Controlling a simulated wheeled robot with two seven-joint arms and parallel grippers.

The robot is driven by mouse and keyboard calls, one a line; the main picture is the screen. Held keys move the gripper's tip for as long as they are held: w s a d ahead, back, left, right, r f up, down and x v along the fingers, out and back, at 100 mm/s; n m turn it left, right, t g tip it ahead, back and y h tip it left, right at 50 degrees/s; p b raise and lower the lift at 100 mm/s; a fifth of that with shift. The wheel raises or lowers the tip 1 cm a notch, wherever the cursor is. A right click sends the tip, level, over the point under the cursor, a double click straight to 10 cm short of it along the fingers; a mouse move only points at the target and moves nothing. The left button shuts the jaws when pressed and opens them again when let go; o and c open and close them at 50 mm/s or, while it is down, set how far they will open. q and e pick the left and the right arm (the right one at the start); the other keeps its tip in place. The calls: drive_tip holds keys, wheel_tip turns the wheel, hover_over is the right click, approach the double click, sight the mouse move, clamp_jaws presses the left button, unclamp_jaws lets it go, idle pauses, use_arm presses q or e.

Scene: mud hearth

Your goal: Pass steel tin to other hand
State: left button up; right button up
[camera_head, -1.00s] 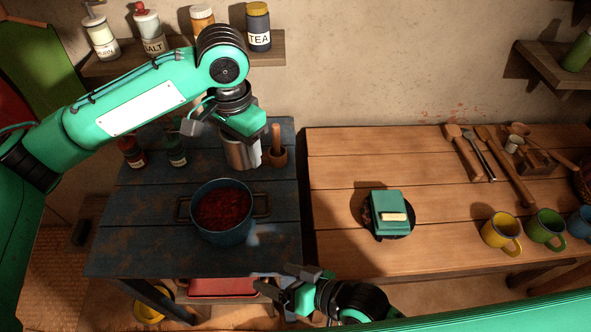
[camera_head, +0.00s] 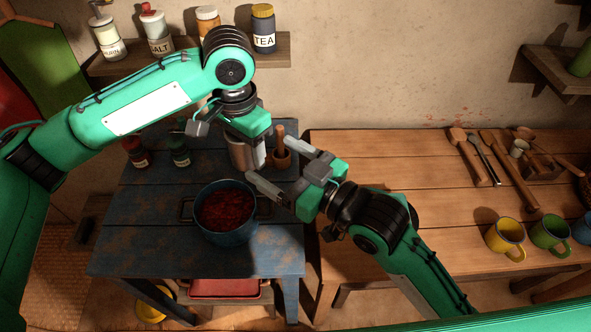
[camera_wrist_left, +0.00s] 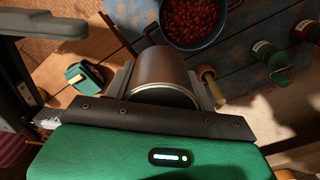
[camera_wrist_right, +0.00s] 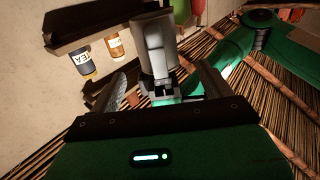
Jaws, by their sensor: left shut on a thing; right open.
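The steel tin (camera_head: 241,153) is a plain metal cylinder at the back of the blue table in the head view. My left gripper (camera_head: 250,130) is shut on it from above. In the left wrist view the tin (camera_wrist_left: 165,72) sits between the two fingers. I cannot tell for sure whether its base touches the table. My right gripper (camera_head: 271,161) is open and empty, its fingers pointing towards the tin from the right, with a gap between. In the right wrist view its fingers (camera_wrist_right: 160,92) are spread wide.
A blue pot (camera_head: 226,232) of red food stands in front of the tin. A mortar with pestle (camera_head: 282,157) stands close to its right, near my right fingers. Sauce bottles (camera_head: 179,152) stand to the left. A shelf (camera_head: 185,58) with jars is behind. Mugs (camera_head: 505,236) stand far right.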

sight(245, 146)
drive_tip(key=x, duration=0.7)
drive_tip(key=shift+w+a, duration=0.25)
drive_tip(key=shift+a, duration=0.05)
drive_tip(key=c, duration=1)
use_arm(q)
drive_tip(key=o, duration=1.1)
drive_tip(key=shift+c, duration=0.2)
use_arm(e)
drive_tip(key=shift+c, duration=0.3)
